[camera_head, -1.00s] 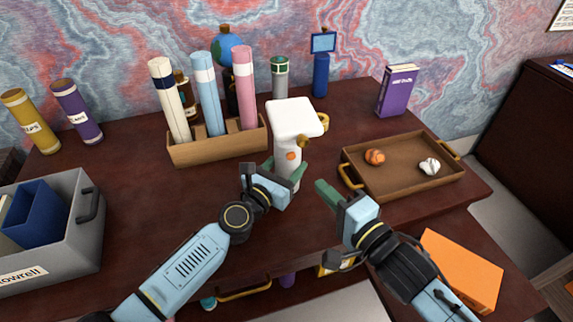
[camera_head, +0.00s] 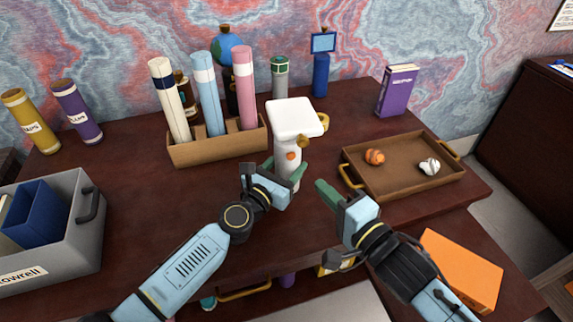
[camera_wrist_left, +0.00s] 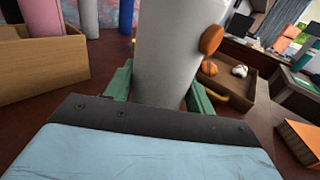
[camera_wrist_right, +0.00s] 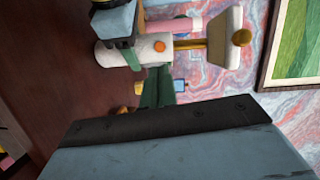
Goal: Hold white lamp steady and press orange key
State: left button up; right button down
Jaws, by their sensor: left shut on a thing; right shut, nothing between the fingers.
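The white lamp (camera_head: 293,120) stands upright on the desk in the middle of the head view, with a square white top. Its orange key (camera_head: 291,156) is a round button on the front of the white post; it also shows in the left wrist view (camera_wrist_left: 211,39) and the right wrist view (camera_wrist_right: 159,46). My left gripper (camera_head: 285,178) is shut around the lower post; the left wrist view shows a green finger on either side of it. My right gripper (camera_head: 322,190) is shut and empty, to the right of the lamp and apart from it, its green fingertips pointing toward the post.
A brown tray (camera_head: 392,192) with an orange and a white lump lies right of the lamp. A wooden box (camera_head: 216,151) of tall tubes stands behind left. A grey bin (camera_head: 85,245) is at the left and an orange box (camera_head: 462,268) at lower right.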

aim_at(291, 156)
jog(key=shift+w+a, duration=0.1)
jog(key=w+a+f+n+t+y, duration=0.1)
jog(key=w+a+n+y, duration=0.2)
jog(key=w+y, duration=0.3)
jog(key=shift+a+f+t+y, duration=0.15)
jog(key=shift+a+t+y, duration=0.25)
jog(key=shift+a+y, duration=0.55)
jog(key=shift+d, duration=0.15)
dwell(2.1)
pick_arm(q)
jog(key=shift+s, duration=0.15)
pick_arm(e)
jog(key=shift+w+y, duration=0.25)
jog(key=shift+w, duration=0.05)
